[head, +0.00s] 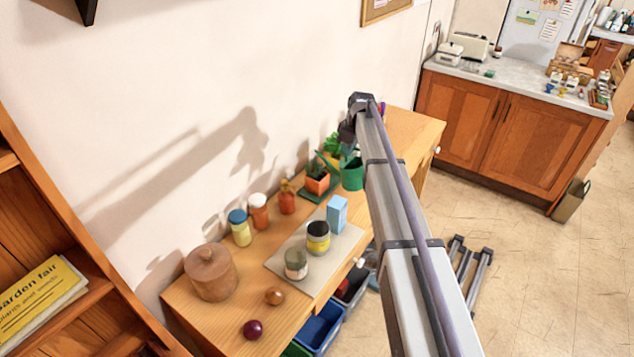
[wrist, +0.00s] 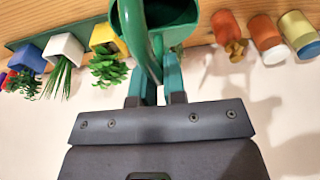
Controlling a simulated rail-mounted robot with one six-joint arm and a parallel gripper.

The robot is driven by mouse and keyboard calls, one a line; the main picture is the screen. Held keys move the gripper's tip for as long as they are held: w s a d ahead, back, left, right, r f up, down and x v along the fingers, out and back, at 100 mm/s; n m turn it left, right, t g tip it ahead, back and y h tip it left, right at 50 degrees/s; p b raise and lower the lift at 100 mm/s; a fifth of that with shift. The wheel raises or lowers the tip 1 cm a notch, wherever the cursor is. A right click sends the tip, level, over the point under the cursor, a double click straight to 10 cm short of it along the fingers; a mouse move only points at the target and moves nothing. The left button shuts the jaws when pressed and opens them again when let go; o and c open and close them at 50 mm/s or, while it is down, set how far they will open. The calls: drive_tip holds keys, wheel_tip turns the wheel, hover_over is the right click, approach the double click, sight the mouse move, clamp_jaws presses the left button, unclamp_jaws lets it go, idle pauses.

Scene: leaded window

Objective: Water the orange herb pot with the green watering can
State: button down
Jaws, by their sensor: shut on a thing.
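The green watering can (head: 352,174) is at the back of the wooden table in the head view, partly covered by my arm. In the wrist view the can (wrist: 170,12) is between my fingers' far ends, and my gripper (wrist: 158,88) is shut on its curved handle. The orange herb pot (head: 317,183) with green leaves stands just left of the can in the head view. It does not show in the wrist view, where the can may hide it. Whether the can touches the table is unclear.
A yellow pot (wrist: 108,38), white pot (wrist: 64,47) and blue pot (wrist: 28,57) stand in a row. A light blue box (head: 337,213) stands on a pale mat (head: 283,262) in front.

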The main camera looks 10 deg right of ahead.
sight(348, 160)
drive_tip(key=f+b, duration=0.1)
drive_tip(key=f+t+y+b, duration=0.1)
drive_tip(key=b, duration=0.1)
drive_tip(key=shift+s+d+f, duration=0.15)
drive_tip(key=shift+s+d, duration=0.05)
drive_tip(key=shift+s, duration=0.15)
drive_tip(key=shift+d+f+y+b, duration=0.15)
drive_tip(key=shift+f+y+b, duration=0.2)
drive_tip(key=shift+b, duration=0.15)
drive_tip(key=shift+r+t, duration=0.15)
drive_tip(key=shift+t, duration=0.15)
